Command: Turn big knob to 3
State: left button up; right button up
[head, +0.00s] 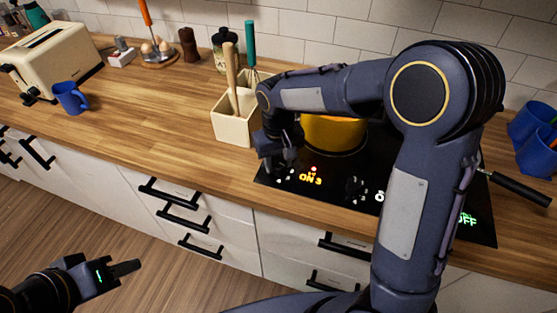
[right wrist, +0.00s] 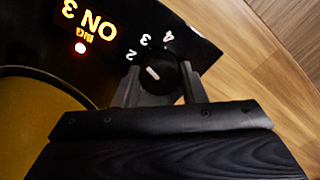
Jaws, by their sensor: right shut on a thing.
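The big knob (right wrist: 158,75) is dark with a white pointer mark and sits among the numbers 2, 3 and 4 in the right wrist view. The mark tilts toward the upper left, on the side of the 2 and 3. The display (head: 311,180) beside it reads "ON 3" with a red light, and the right wrist view also shows "BIG" on it. My right gripper (right wrist: 158,90) is shut on the big knob, one finger on each side. In the head view my right gripper (head: 280,155) hides the knob. My left gripper (head: 118,270) hangs low at the left, away from the counter.
A yellow pot (head: 335,133) stands on the black cooktop (head: 345,190), partly behind my right arm. A pan handle (head: 515,186) juts out at the right. A utensil box (head: 232,128) is left of the gripper. A green "OFF" display (head: 467,218) shows at right.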

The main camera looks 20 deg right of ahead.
aim_at(279, 162)
jog(key=shift+r+m, duration=0.1)
jog(key=shift+m, duration=1.1)
jog(key=shift+w, duration=0.1)
jog(key=o, duration=1)
notch_tip(279, 162, up, 8)
jog(key=shift+f, duration=0.1)
